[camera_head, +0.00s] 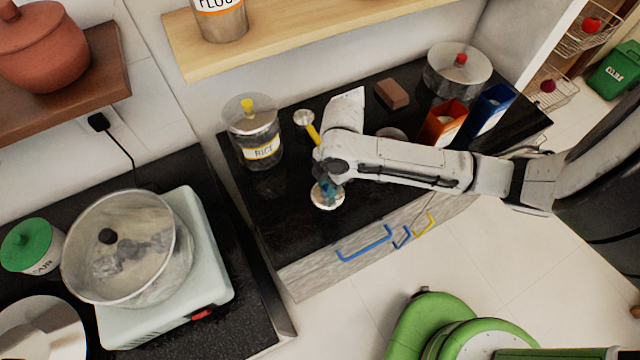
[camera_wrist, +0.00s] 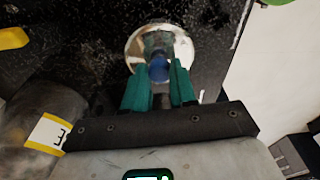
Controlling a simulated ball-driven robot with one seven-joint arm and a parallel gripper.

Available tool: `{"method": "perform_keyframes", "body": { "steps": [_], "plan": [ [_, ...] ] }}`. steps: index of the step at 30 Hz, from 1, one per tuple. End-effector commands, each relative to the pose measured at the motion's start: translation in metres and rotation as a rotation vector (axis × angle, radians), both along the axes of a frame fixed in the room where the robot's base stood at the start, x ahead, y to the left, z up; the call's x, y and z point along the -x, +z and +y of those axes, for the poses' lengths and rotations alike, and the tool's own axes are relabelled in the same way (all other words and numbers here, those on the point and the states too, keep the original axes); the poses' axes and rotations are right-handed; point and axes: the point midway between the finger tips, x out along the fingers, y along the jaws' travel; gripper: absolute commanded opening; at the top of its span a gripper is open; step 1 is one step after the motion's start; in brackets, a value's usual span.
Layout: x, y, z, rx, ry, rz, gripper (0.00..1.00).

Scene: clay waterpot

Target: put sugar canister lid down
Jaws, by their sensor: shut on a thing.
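My gripper (camera_head: 329,187) has its teal fingers shut on the blue knob of a round, shiny metal lid (camera_head: 326,203). The lid is over the black counter near its front edge, and I cannot tell whether it touches the surface. In the wrist view my gripper (camera_wrist: 159,75) has one finger on each side of the knob, with the lid's disc (camera_wrist: 136,48) spread out beyond it. Part of a round thing (camera_head: 390,133) shows behind my arm; my arm hides the rest.
A brown block (camera_head: 392,94), an orange box (camera_head: 446,122), a blue box (camera_head: 491,108) and a steel pot (camera_head: 458,75) stand at the back right. Bare counter surrounds the lid.

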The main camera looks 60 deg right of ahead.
Motion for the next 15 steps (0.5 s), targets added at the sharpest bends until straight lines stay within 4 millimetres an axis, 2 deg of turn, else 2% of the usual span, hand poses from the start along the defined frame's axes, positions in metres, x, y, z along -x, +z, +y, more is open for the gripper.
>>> {"method": "perform_keyframes", "body": {
  "steps": [1,4,15],
  "plan": [
    [0.0044,-0.0128,-0.0003,0.000,-0.002,0.000,0.00],
    [0.0099,-0.0196,-0.0010,0.000,-0.001,-0.001,0.00],
    [0.0128,-0.0206,-0.0007,0.000,0.001,0.000,0.00]
  ]
}}
